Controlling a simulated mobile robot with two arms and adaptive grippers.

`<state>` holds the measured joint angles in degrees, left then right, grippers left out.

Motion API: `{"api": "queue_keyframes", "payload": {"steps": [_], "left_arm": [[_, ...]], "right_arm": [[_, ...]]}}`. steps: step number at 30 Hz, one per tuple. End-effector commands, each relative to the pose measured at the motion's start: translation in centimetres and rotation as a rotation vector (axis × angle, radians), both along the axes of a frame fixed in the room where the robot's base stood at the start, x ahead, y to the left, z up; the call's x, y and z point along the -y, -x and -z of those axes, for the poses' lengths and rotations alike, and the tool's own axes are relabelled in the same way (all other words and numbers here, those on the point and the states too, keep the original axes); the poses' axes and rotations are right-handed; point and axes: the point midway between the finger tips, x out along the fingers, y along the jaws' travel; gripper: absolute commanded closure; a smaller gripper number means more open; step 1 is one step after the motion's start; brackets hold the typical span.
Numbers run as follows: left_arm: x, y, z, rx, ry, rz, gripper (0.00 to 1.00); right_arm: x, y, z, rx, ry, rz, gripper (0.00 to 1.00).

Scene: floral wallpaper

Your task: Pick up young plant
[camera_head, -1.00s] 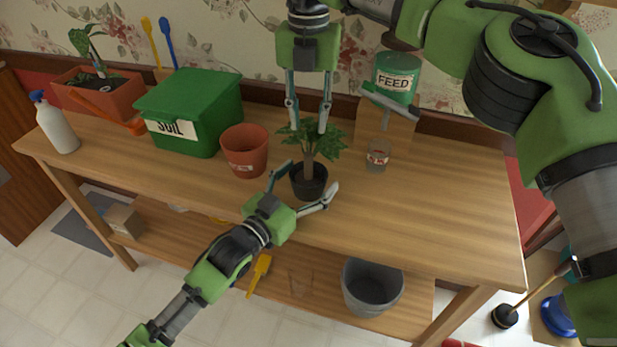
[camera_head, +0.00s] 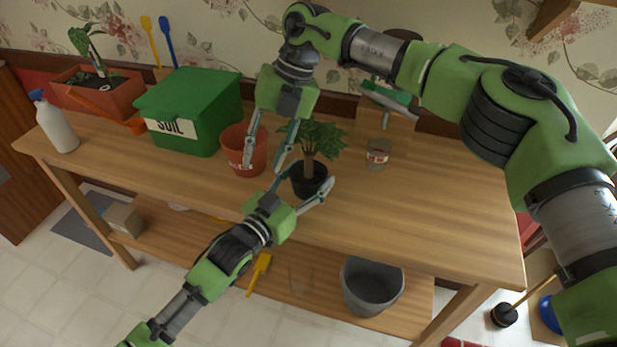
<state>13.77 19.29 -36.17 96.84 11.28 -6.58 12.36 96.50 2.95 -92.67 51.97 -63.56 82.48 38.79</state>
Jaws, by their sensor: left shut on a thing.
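The young plant (camera_head: 319,136) has green leaves on a brown stem and stands upright in a small black pot (camera_head: 310,187) on the wooden table. My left gripper (camera_head: 308,187) reaches in from the front and is shut on the black pot, a finger on either side. My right gripper (camera_head: 264,168) points down from above, left of the plant. Its fingers are apart, one in front of the terracotta pot (camera_head: 233,155) and one between that pot and the plant. I cannot tell whether it touches the terracotta pot.
A green soil box (camera_head: 205,105), a planter (camera_head: 120,95) and a spray bottle (camera_head: 58,130) stand at the left. A small tin (camera_head: 378,150) stands right of the plant. The table's right part (camera_head: 450,210) is clear. A grey bucket (camera_head: 370,285) is on the lower shelf.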

Motion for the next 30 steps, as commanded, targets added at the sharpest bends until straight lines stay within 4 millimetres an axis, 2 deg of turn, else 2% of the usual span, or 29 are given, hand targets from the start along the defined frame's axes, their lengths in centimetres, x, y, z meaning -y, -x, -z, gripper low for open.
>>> {"api": "queue_keyframes", "payload": {"steps": [1, 2, 6, 9, 13, 17, 21, 26, 30], "left_arm": [[0.0, 0.0, 0.0, 0.0, 0.0, 0.0, 0.64], [0.0, 0.0, 0.0, 0.0, 0.0, 0.0, 0.64], [0.0, 0.0, 0.0, -0.001, -0.001, -0.001, 0.64], [0.0, 0.0, 0.0, -0.001, -0.001, -0.001, 0.64], [0.0, 0.0, 0.1, -0.001, -0.001, -0.001, 0.64], [0.0, 0.0, 0.1, -0.002, -0.001, -0.001, 0.64], [0.0, 0.0, 0.1, -0.002, -0.001, -0.001, 0.64], [0.0, 0.0, 0.1, -0.002, -0.001, 0.0, 0.64], [0.0, 0.0, 0.1, -0.002, -0.001, 0.0, 0.64]], "right_arm": [[-2.3, 1.8, 1.6, -0.028, -0.126, -0.071, 0.66], [-3.7, 2.7, 1.9, -0.033, -0.205, -0.109, 0.66], [-9.0, 6.2, 1.9, -0.02, -0.569, -0.216, 0.66], [-11.4, 7.7, 0.5, 0.026, -0.811, -0.224, 0.66], [-12.6, 8.1, -1.9, 0.127, -1.08, -0.156, 0.66], [-11.6, 7.1, -3.4, 0.281, -1.26, -0.038, 0.66], [-8.8, 5.7, -3.1, 0.529, -1.32, 0.061, 0.66], [-4.5, 4.6, -1.5, 0.847, -1.25, 0.13, 0.66], [-0.1, 4.1, 0.2, 1.109, -1.095, 0.165, 0.66]]}}
